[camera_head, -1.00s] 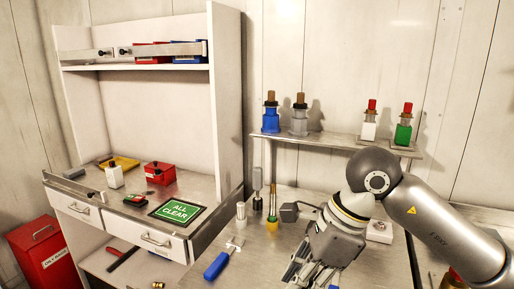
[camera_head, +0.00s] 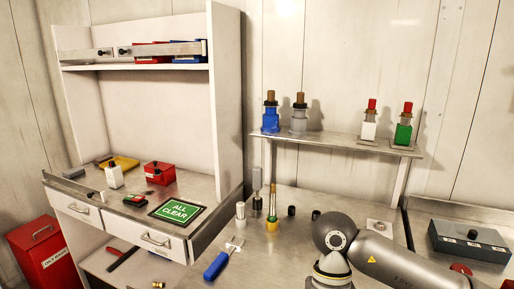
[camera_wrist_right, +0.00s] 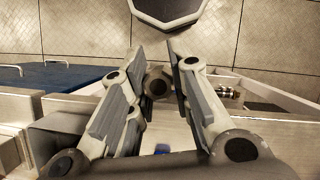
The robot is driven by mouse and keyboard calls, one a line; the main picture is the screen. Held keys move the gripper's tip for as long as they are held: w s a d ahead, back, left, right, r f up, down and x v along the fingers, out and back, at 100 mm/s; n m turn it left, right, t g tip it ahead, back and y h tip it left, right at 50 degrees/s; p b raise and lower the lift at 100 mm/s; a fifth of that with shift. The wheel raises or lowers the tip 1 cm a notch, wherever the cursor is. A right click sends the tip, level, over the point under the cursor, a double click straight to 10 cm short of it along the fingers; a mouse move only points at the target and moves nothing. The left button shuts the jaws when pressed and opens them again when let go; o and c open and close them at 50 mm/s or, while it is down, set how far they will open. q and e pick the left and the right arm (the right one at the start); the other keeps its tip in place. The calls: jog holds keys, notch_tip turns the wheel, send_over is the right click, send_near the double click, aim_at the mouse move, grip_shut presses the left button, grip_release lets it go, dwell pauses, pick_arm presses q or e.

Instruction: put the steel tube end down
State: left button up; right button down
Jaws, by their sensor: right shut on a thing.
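My right gripper (camera_wrist_right: 158,72) shows in the right wrist view, its two grey fingers closed in on a round grey piece with a dark middle. This piece, seen nearly end-on between the fingers, looks like the steel tube (camera_wrist_right: 157,86). Its length and lower end are hidden, so I cannot tell its tilt. My left gripper is not in view.
A blue-handled tool (camera_head: 217,264) lies in front. A grey box (camera_head: 468,240) stands at right. A shelf (camera_head: 340,142) with several bottles is behind.

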jog(key=d+f+n, duration=0.1)
jog(key=d+f, duration=0.1)
jog(key=d, duration=0.5)
jog(key=shift+s+d+f+n+h, duration=0.15)
jog(key=shift+s+d+n+h, duration=0.1)
jog(key=shift+d+n+h, duration=0.05)
jog(key=shift+s, duration=0.1)
